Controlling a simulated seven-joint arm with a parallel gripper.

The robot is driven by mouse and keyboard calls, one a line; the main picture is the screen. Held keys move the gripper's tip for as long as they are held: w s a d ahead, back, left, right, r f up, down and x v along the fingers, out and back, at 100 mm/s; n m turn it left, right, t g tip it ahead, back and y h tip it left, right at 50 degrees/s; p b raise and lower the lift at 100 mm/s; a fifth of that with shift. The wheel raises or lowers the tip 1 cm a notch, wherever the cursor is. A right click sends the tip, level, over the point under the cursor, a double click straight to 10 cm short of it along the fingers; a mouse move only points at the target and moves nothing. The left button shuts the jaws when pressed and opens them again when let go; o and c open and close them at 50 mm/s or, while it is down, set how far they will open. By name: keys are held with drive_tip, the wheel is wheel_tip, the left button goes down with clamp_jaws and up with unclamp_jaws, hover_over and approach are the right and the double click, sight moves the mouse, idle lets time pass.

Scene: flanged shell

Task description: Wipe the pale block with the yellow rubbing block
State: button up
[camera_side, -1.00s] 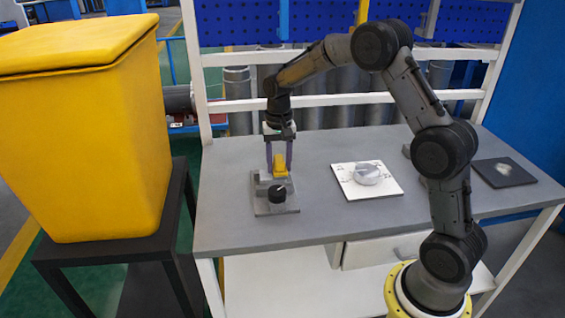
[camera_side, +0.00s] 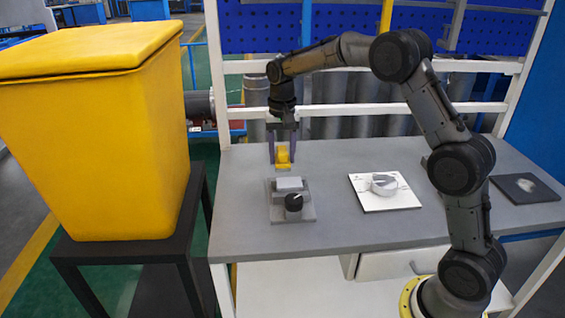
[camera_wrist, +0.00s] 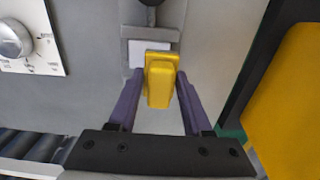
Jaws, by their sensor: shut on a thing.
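My gripper (camera_side: 283,152) is shut on the yellow rubbing block (camera_side: 283,156), held between its two purple fingers. In the side view the pale block (camera_side: 289,184) sits on a grey fixture (camera_side: 305,213) with a black knob (camera_side: 293,202) in front of it. The yellow block shows behind and above the pale block, apart from it in that view. In the wrist view the yellow block (camera_wrist: 160,82) covers part of the pale block (camera_wrist: 134,53), whose left part shows. The exact height gap cannot be told.
A white panel with a round dial (camera_side: 384,185) lies on the grey table to the right of the fixture. A dark square pad (camera_side: 525,188) lies at the far right. A large yellow bin (camera_side: 95,140) stands left of the table. Table between fixture and panel is clear.

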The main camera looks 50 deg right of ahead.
drive_tip(key=shift+r, duration=1.25)
drive_tip(key=shift+w+f, duration=0.1)
